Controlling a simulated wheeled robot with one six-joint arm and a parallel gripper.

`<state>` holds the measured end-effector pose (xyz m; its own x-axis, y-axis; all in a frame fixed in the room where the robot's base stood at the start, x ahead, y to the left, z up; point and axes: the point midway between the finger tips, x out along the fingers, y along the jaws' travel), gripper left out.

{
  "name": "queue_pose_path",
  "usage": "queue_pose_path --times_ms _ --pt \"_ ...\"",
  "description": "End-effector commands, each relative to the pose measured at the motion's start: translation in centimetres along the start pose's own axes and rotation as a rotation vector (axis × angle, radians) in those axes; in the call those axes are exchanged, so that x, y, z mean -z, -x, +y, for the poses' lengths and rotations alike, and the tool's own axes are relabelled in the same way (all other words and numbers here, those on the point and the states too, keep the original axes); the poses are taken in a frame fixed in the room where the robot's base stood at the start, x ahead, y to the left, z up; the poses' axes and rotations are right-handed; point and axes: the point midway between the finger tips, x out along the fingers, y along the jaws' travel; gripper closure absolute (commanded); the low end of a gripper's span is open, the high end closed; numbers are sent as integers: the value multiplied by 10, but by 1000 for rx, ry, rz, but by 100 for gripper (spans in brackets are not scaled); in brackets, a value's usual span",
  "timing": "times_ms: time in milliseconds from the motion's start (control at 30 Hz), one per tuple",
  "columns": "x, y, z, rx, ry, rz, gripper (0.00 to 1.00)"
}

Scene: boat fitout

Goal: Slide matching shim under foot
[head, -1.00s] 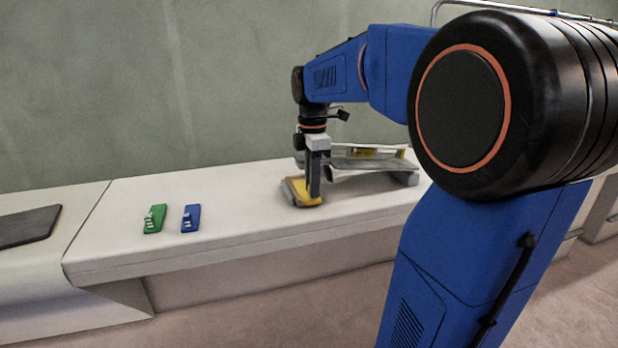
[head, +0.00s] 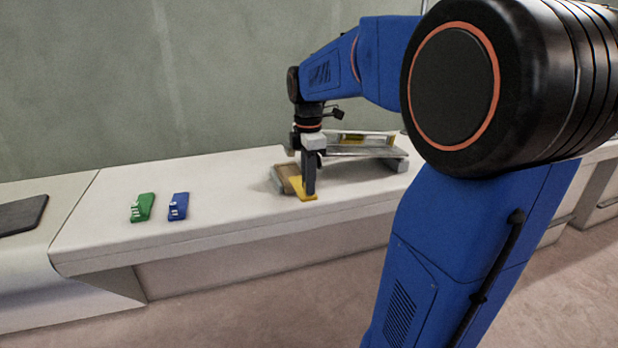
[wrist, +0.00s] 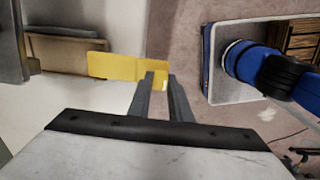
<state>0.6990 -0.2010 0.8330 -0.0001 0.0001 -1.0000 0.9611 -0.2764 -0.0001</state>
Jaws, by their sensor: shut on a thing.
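My gripper (head: 309,192) is shut on the yellow shim (head: 301,188), close to the counter's surface near its front edge. In the wrist view the fingertips (wrist: 158,80) grip the shim's right end, and its flat yellow body (wrist: 112,66) reaches left. The shim's far end overlaps the tan block (wrist: 60,58) at the foot in the picture; I cannot tell whether it is under or only beside it. In the head view the tan block (head: 288,176) and grey foot (head: 277,180) are at the left end of the metal frame (head: 372,151).
A green shim (head: 142,207) and a blue shim (head: 178,206) lie on the white counter (head: 225,222) to the left. A level with yellow parts (head: 352,139) rests on the frame. A dark mat (head: 20,214) lies far left. The counter between blue shim and foot is clear.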

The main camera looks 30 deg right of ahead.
Motion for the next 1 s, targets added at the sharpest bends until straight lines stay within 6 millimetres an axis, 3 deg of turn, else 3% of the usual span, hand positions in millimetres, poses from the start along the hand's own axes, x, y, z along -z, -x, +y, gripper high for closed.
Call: queue_pose_path --times_ms 167,1000 --pt "0 -8 3 0 0 0 100" --pt "0 -9 44 0 0 0 100"
